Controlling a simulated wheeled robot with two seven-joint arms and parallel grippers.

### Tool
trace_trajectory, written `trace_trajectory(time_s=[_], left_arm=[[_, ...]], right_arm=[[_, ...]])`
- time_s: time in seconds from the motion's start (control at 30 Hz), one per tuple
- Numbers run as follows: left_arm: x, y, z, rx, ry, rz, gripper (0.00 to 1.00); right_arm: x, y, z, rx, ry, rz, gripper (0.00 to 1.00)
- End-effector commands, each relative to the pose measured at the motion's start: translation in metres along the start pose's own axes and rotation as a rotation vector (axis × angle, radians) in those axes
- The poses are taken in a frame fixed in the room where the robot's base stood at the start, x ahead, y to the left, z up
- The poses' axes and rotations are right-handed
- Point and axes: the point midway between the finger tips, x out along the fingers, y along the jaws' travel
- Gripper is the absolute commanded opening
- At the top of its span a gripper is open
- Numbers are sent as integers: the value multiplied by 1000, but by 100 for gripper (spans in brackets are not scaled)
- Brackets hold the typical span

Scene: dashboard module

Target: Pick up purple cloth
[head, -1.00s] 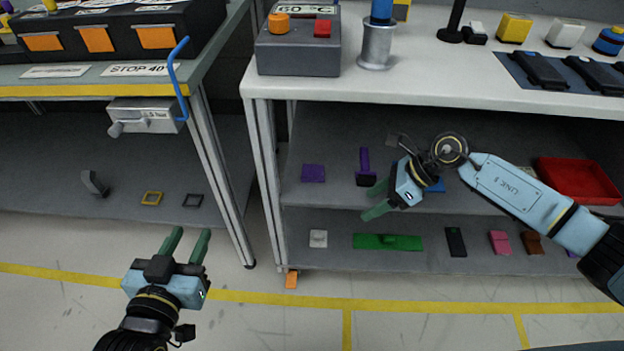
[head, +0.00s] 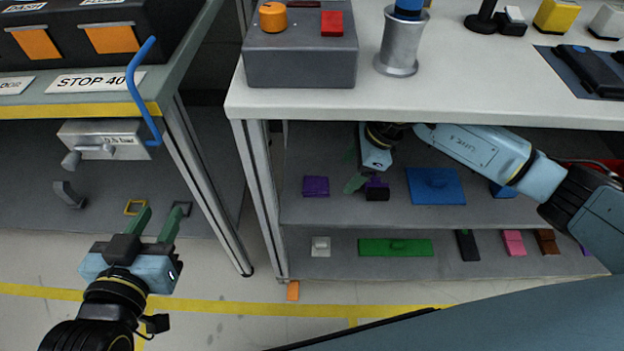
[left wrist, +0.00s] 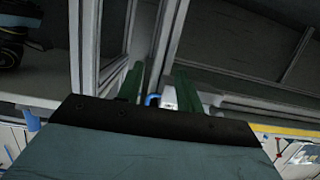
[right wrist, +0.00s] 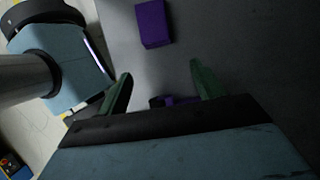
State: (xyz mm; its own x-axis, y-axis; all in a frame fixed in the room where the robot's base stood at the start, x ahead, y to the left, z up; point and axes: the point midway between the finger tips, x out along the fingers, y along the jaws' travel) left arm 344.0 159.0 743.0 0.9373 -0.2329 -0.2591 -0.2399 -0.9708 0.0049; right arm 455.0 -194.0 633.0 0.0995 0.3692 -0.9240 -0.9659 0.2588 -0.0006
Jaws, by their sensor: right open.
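The purple cloth (head: 316,186) is a small flat purple square lying on the middle shelf of the right-hand unit, towards its left end. It also shows in the right wrist view (right wrist: 153,23), beyond the fingertips. My right gripper (head: 352,170) is open and empty above the middle shelf, to the right of the cloth. In the right wrist view a dark and purple tool (right wrist: 172,101) shows between the green fingers (right wrist: 160,82). My left gripper (head: 157,222) is open and empty in front of the left bench, far from the cloth.
The tool (head: 377,191) stands on the shelf right of the cloth, with a blue plate (head: 436,186) further right. The white tabletop (head: 440,95) overhangs the shelf. A metal post (head: 262,190) bounds it on the left. The lower shelf holds a green plate (head: 396,247) and several small items.

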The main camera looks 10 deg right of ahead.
Motion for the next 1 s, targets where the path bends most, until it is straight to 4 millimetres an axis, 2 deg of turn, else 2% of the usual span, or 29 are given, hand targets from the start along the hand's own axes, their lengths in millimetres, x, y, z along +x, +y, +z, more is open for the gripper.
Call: trace_trajectory(time_s=[0.1,0.4,0.67,1.0], left_arm=[[-1,-1,5,1,-33,-3,36],[-1,-2,10,1,-56,-5,36],[1,7,-34,-3,218,18,36],[-17,16,-85,-16,565,44,36]], right_arm=[[6,3,14,4,-1,-1,67],[14,7,30,11,-1,-2,67],[30,7,26,14,0,-4,67],[51,9,24,16,-1,-5,67]])
